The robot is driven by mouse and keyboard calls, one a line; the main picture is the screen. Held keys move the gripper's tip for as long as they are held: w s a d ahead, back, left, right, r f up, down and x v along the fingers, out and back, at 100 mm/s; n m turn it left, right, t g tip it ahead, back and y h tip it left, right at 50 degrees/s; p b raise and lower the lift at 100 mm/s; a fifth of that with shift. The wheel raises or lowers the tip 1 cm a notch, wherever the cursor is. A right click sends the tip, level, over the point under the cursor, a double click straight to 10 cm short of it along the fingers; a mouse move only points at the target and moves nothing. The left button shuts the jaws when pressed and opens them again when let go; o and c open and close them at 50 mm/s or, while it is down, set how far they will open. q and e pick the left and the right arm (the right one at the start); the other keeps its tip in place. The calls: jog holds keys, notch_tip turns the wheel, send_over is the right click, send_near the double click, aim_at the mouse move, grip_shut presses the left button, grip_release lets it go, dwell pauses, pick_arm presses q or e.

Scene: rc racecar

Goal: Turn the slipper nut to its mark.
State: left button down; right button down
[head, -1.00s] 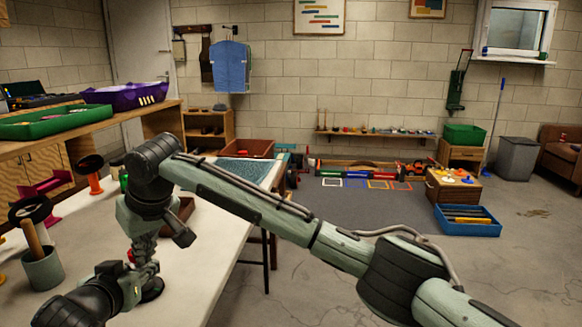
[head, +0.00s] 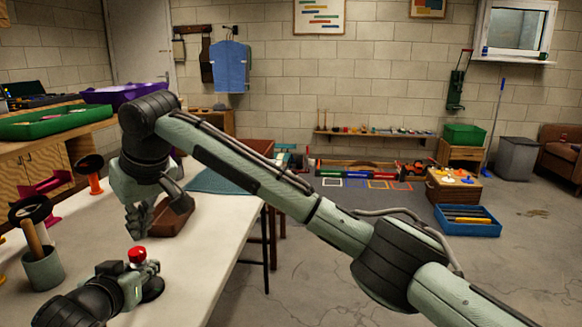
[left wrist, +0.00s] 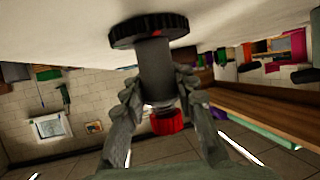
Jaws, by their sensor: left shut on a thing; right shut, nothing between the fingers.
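The slipper nut is a red ribbed knob (head: 137,254) on top of a short upright post on the table. It also shows in the left wrist view (left wrist: 167,122), where the picture is upside down, with the grey post (left wrist: 155,70) and round black base (left wrist: 148,28). My left gripper (head: 147,274) is shut on the post below the red knob; its fingers (left wrist: 155,100) lie on both sides of it. My right gripper (head: 138,222) is shut and empty, just above the red knob and apart from it. I cannot make out a mark on the nut.
On the pale table (head: 205,225), a grey cup with a wooden handle (head: 42,268) stands at left, near orange and magenta spool-like stands (head: 94,178). A brown tray (head: 172,216) lies behind my right gripper. The table's right part is clear up to its edge.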

dwell(0.3)
pick_arm(q)
jog(key=c, duration=1.1)
grip_release()
jog(key=v, duration=0.7)
jog(key=shift+s+r, duration=0.1)
jog(key=shift+s, duration=0.15)
